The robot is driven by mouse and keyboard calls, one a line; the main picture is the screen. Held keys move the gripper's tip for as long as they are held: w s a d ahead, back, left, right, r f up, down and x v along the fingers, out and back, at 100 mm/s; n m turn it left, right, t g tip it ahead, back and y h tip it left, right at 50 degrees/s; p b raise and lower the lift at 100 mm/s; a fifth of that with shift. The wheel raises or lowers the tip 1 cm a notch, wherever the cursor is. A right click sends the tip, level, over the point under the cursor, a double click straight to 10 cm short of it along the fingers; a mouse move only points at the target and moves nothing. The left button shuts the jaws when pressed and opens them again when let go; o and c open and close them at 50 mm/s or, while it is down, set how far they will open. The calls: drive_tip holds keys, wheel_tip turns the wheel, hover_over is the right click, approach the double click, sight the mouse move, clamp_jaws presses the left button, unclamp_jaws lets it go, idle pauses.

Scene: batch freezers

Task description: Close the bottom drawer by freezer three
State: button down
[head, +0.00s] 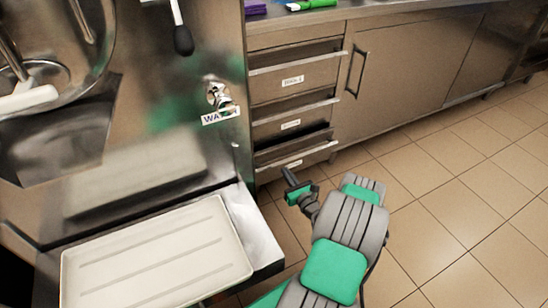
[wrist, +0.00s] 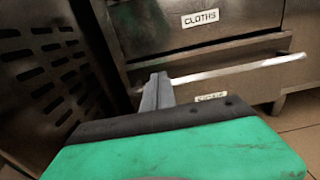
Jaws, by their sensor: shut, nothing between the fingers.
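The bottom drawer (head: 297,158) is the lowest of three steel drawers beside the machine. A dark gap shows above its front, so it stands partly out. In the wrist view, the bottom drawer front (wrist: 255,84) has a pale bar handle along its top, and its label is partly hidden by my gripper. My gripper (head: 290,177) is shut and empty, low in front of the drawer. In the wrist view, the fingertips (wrist: 157,85) overlap the left end of the handle; I cannot tell whether they touch.
The middle drawer (wrist: 215,30) is labelled CLOTHS. The top drawer (head: 295,84) is above it. The steel machine (head: 150,120) and a white tray (head: 155,255) stand on the left. A cabinet door (head: 400,75) is right of the drawers. Tiled floor (head: 440,190) is clear to the right.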

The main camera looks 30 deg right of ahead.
sight(271, 151)
drive_tip(key=w+b, duration=0.1)
drive_tip(key=w, duration=0.2)
drive_tip(key=w+b, duration=0.1)
drive_tip(key=w, duration=0.2)
drive_tip(key=w+d+b, duration=0.1)
drive_tip(key=w, duration=0.3)
drive_tip(key=shift+f, duration=0.1)
drive_tip(key=shift+w+d, duration=0.15)
drive_tip(key=shift+w, duration=0.3)
drive_tip(key=shift+w, duration=0.1)
